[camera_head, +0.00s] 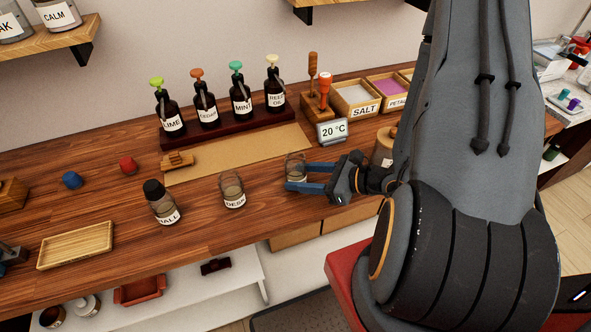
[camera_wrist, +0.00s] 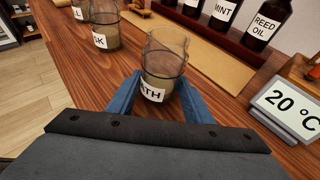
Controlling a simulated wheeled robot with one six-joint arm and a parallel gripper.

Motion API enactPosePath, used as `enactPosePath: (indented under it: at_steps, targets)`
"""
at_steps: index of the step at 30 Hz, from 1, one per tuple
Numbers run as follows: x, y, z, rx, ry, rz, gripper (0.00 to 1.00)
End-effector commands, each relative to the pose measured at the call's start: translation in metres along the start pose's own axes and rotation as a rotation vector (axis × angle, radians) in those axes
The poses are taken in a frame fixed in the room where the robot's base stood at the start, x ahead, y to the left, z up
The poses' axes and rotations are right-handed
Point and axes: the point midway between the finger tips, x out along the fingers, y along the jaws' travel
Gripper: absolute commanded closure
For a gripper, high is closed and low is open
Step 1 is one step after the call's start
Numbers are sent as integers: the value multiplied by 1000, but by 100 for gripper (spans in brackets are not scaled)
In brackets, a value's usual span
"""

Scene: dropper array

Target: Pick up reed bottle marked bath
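The bottle marked bath (camera_wrist: 163,70) is a clear open glass jar with a tan lower part and a white label. In the wrist view only "ATH" shows on the label; my left finger covers its start. In the head view the jar (camera_head: 296,163) stands upright on the wooden counter, its label hidden by my gripper. My gripper (camera_head: 290,177) has blue fingers spread to either side of the jar, low near the counter. It also shows in the wrist view (camera_wrist: 161,78). I see no clear grip on the jar; contact is hard to tell.
The jar marked desk (camera_head: 232,190) and a dark-capped jar (camera_head: 162,203) stand to the left. Behind are a rack (camera_head: 240,124) of pump bottles and a 20 °C display (camera_head: 333,131). A wooden tray (camera_head: 75,246) lies front left.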

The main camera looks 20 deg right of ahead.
Motion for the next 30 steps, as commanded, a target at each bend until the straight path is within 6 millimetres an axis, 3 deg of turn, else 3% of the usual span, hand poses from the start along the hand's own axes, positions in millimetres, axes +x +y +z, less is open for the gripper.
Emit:
enactPosePath:
  at_steps: [1,5,20,30]
  targets:
    - [0,0,0,0,0,0,63]
    - [0,0,0,0,0,0,82]
    - [-4,-1,9,-2,-1,0,82]
    - [-19,-1,45,-5,-1,-2,82]
